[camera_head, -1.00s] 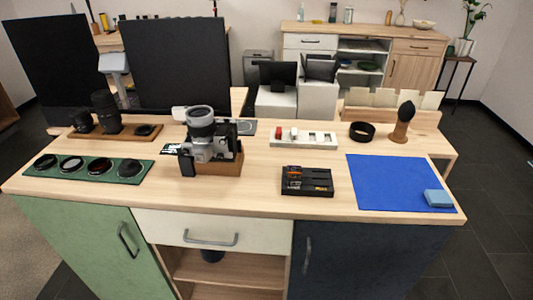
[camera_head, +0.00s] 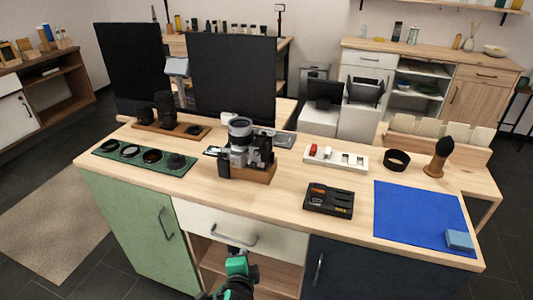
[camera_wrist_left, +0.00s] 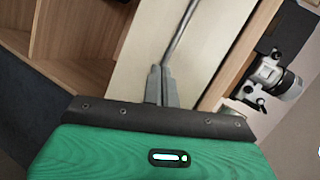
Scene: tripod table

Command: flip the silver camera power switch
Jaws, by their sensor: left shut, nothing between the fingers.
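The silver camera (camera_head: 240,155) with its lens pointing up sits on a small wooden block on the table, left of centre in the head view. It also shows in the left wrist view (camera_wrist_left: 272,76) at the right. Its power switch is too small to make out. My left gripper (camera_head: 236,250) is low in front of the cabinet, below the tabletop and the camera, near the drawer handle. In the left wrist view my left gripper (camera_wrist_left: 161,72) is shut and empty, its fingers close to the handle in the picture; contact cannot be told. My right gripper is not in view.
The drawer handle (camera_head: 234,239) juts from the cabinet front. A green filter tray (camera_head: 106,154) lies left of the camera. A black battery case (camera_head: 329,201), white tray (camera_head: 334,159) and blue mat (camera_head: 418,218) lie to its right. Dark panels (camera_head: 233,75) stand behind.

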